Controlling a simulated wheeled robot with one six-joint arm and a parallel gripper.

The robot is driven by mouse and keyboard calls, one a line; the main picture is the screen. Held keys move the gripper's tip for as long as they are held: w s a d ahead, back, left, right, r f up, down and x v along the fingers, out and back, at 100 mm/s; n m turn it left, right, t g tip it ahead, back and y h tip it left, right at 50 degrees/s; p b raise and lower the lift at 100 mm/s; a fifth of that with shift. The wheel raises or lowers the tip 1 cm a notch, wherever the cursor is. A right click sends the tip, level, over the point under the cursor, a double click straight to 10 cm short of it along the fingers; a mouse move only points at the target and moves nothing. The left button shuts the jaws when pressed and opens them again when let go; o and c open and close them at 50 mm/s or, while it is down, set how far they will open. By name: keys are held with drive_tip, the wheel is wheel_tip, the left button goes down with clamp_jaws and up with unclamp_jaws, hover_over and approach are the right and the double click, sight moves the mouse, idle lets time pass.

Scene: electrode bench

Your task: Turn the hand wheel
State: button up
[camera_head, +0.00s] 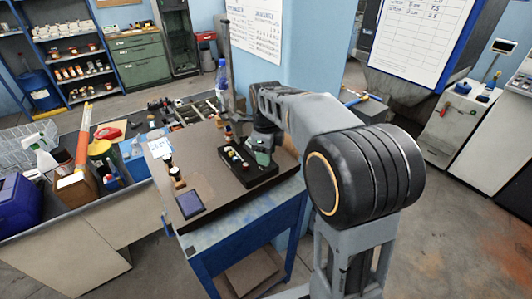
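I cannot make out a hand wheel for certain in the head view. A small red item (108,133) lies among the tools on the left bench, but its shape is too small to tell. My arm reaches from the right over the blue-legged table, and its end, my gripper (262,143), points down above the back of a black tray (262,180). The fingers are small, dark and partly hidden, so I cannot tell whether they are open or hold anything.
The brown-topped table (225,190) bears the black tray with small items, a dark flat tablet (190,204) and small bottles. A blue-capped bottle (222,78) stands behind. Floor at right is clear.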

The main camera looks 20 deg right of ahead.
drive_tip(key=o, duration=0.3)
drive_tip(key=shift+r, duration=0.1)
drive_tip(key=shift+r+p, duration=0.5)
wheel_tip(320, 180, up, 7)
drive_tip(key=p, duration=0.5)
drive_tip(key=shift+s, duration=0.1)
drive_tip(key=shift+f, duration=0.1)
